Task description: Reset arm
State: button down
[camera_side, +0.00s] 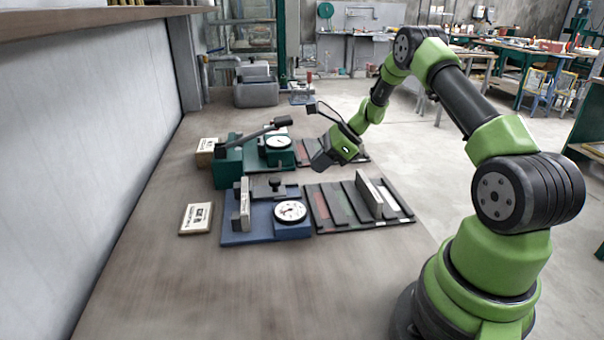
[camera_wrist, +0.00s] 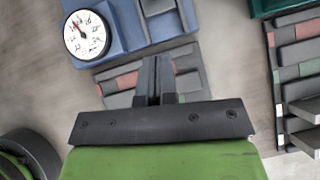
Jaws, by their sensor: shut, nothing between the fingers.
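My gripper (camera_side: 321,163) hangs in the air above the bench, near the green fixture and the far slotted rack in the side view. In the wrist view its two black fingers (camera_wrist: 155,68) are together with nothing between them. The blue fixture (camera_side: 250,238) with a white dial gauge (camera_side: 290,211) stands on the bench nearer the side camera. The blue fixture also shows at the top of the wrist view (camera_wrist: 128,22), its gauge (camera_wrist: 87,34) at the left. The green fixture (camera_side: 229,168) has a raised black lever (camera_side: 262,132) and its own dial (camera_side: 278,142).
Label blocks (camera_side: 196,218) (camera_side: 206,146) lie left of the fixtures. A grey bin (camera_side: 256,93) stands farther back. The bench front (camera_side: 240,290) is clear.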

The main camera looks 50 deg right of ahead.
jog(key=v, duration=0.6)
jog(key=s+a+r+n+g+h, duration=0.1)
jog(key=s+a+r+n, duration=0.1)
jog(key=a+r+n, duration=0.5)
jog(key=s+a+r+n, duration=0.2)
jog(key=a+r+n, duration=0.3)
jog(key=a+r, duration=0.35)
jog(key=s+a+r+n+t+h, duration=0.1)
jog(key=s+a+r+n, duration=0.2)
jog(key=s+a+n, duration=0.6)
jog(key=s+n, duration=0.3)
jog(key=s, duration=0.2)
jog(key=shift+s+a+n+t+h, duration=0.2)
jog(key=shift+s+n+t+h, duration=0.1)
jog(key=shift+s+n+h, duration=0.1)
